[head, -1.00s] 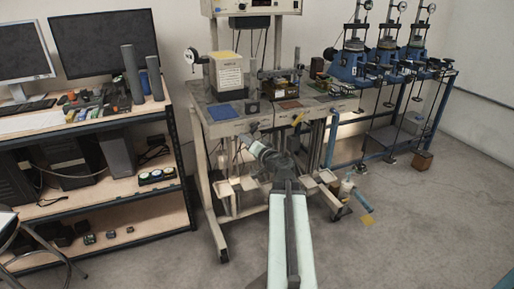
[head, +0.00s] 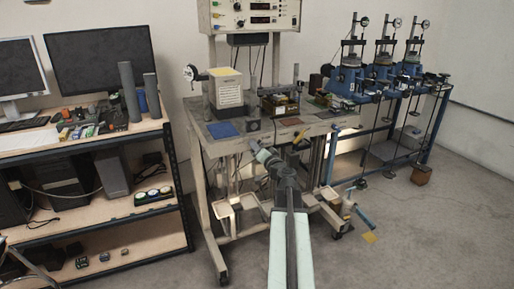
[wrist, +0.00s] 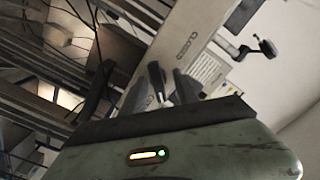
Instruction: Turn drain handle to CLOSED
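A yellow handle (head: 299,136) angles out from the front edge of the bench (head: 222,143); I take it as the drain handle. My gripper (head: 253,145) is left of it and apart from it in the picture, in front of the bench. In the wrist view my gripper (wrist: 160,92) has dark fingers spread apart, with a narrow dark part between them that I cannot identify. The word CLOSED (wrist: 187,47) shows on a pale beam beyond the fingertips. No grip on the handle shows.
A shelf (head: 110,219) stands at the left. Blue machines (head: 348,84) stand on a rack at the right. The floor in front right is clear.

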